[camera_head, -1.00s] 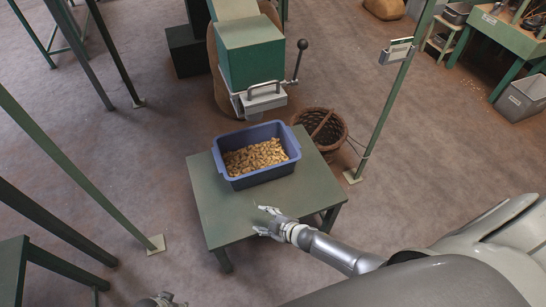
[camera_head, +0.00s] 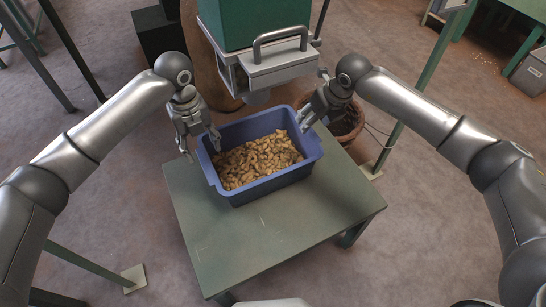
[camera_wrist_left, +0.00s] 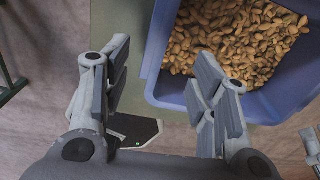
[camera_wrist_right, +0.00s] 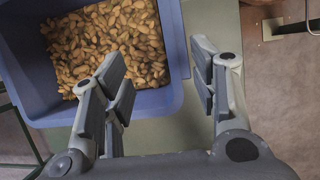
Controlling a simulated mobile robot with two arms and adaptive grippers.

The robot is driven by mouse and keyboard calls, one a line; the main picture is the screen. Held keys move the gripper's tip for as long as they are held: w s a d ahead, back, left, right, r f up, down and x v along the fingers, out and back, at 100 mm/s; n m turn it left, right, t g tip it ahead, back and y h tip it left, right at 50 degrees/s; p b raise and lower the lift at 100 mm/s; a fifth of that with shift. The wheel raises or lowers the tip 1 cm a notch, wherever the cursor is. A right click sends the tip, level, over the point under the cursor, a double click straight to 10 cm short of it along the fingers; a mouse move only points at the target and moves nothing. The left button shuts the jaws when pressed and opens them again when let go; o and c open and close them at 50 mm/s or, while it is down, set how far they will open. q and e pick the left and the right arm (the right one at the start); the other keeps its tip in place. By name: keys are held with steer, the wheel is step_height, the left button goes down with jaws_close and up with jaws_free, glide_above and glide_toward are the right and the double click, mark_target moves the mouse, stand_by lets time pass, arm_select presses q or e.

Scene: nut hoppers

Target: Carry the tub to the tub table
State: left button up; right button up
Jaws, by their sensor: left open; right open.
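The blue tub (camera_head: 268,184), filled with nuts (camera_head: 256,160), stands on the green table (camera_head: 290,230) below the hopper. My left gripper (camera_head: 198,148) is open at the tub's left rim. In the left wrist view its fingers (camera_wrist_left: 158,95) are apart, with the tub's wall (camera_wrist_left: 155,50) by the right finger. My right gripper (camera_head: 304,122) is open at the tub's far right corner. In the right wrist view its fingers (camera_wrist_right: 160,90) are apart, the left one overlapping the tub's wall (camera_wrist_right: 175,60). I cannot tell whether either gripper touches the tub.
The green hopper (camera_head: 255,22) with its grey handled outlet (camera_head: 275,65) hangs close behind the tub. A wicker basket (camera_head: 346,122) stands on the floor behind the table. A green post (camera_head: 415,85) rises to the right. The table's front half is bare.

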mark_target(207, 165)
arm_select(q)
steer(key=shift+r+m, duration=0.15)
steer(key=shift+m, duration=0.15)
arm_select(e)
steer(key=shift+w+d+r, duration=0.1)
steer(key=shift+w+d, duration=0.15)
steer(key=shift+d, duration=0.3)
arm_select(q)
steer(key=shift+r, duration=0.2)
arm_select(e)
steer(key=shift+s+d+r+h, duration=0.1)
steer(key=shift+r+h, duration=0.1)
steer(key=shift+h, duration=0.1)
arm_select(q)
steer(key=shift+s, duration=0.1)
step_height(207, 165, down, 11)
steer(key=shift+r, duration=0.1)
arm_select(e)
steer(key=x, duration=1.1)
steer(key=shift+r, duration=0.1)
arm_select(q)
steer(key=shift+c, duration=0.3)
arm_select(e)
steer(key=shift+c, duration=0.2)
arm_select(q)
jaws_close()
arm_select(e)
jaws_close()
